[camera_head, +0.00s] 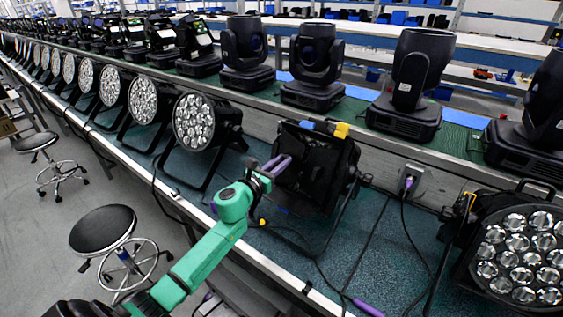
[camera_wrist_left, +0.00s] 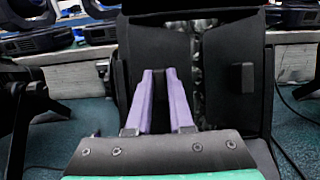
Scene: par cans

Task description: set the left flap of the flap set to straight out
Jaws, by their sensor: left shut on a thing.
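The flap set (camera_head: 318,178) is a black panelled frame on the front of the par can in the middle of the bench. In the left wrist view its left flap (camera_wrist_left: 136,50) and right flap (camera_wrist_left: 230,50) stand side by side, with a narrow gap showing the lamp face between them. The right flap carries a small dark tab (camera_wrist_left: 243,77). My left gripper (camera_head: 284,163) has purple fingers, which also show in the left wrist view (camera_wrist_left: 159,74). They are shut on the left flap's tab, which they mostly hide. The flap's exact angle is hard to tell. My right gripper is not seen.
A row of par cans (camera_head: 193,122) runs along the bench to the left, and another par can (camera_head: 520,250) stands at the right. Moving-head lamps (camera_head: 313,65) line the raised shelf behind. Cables (camera_head: 405,225) cross the green bench mat. Stools (camera_head: 102,228) stand on the floor at left.

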